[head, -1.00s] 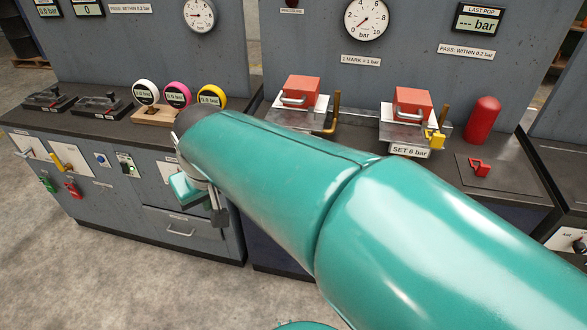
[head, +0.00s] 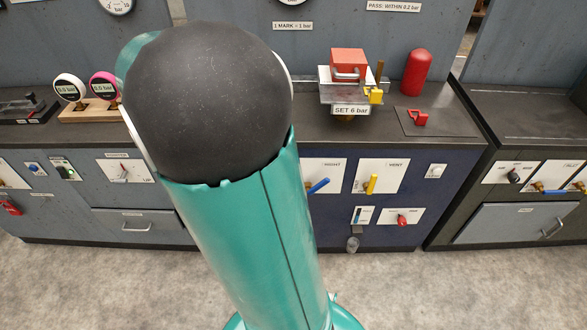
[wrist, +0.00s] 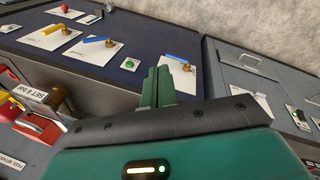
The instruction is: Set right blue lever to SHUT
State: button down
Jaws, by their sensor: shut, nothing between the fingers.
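Two blue levers on white plates show in the wrist view, which sees the panel roughly upside down. The right blue lever (wrist: 97,39), beside a yellow lever, also shows in the head view (head: 318,186), slanting up to the right, its plate partly covered by my arm. The other blue lever (wrist: 178,62) is just beyond my fingertips in the wrist view and hidden behind my arm in the head view. My gripper (wrist: 158,82) is shut and empty, apart from both levers. I cannot read a SHUT mark. My gripper is hidden in the head view.
The yellow lever (head: 371,184) stands on the plate to the right, above a red knob (head: 403,220). A green button (wrist: 129,64) sits between the blue levers. A set-pressure block (head: 347,75) and red cylinder (head: 416,72) stand on the bench. Floor in front is clear.

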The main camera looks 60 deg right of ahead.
aim_at(319, 184)
jog(key=s+d+f+m+g+h, duration=0.1)
jog(key=s+d+f+g, duration=0.3)
jog(key=d+f, duration=0.6)
jog(key=s+d+f+m+g+h, duration=0.1)
jog(key=s+d+f+m+g, duration=0.3)
jog(key=d+f, duration=0.7)
jog(key=d, duration=0.4)
jog(key=shift+s, duration=0.15)
jog(key=shift+s+d, duration=0.1)
jog(key=x, duration=1.3)
jog(key=shift+s+d+f, duration=0.15)
jog(key=shift+s+f, duration=0.05)
jog(key=shift+s, duration=0.15)
jog(key=shift+s, duration=0.15)
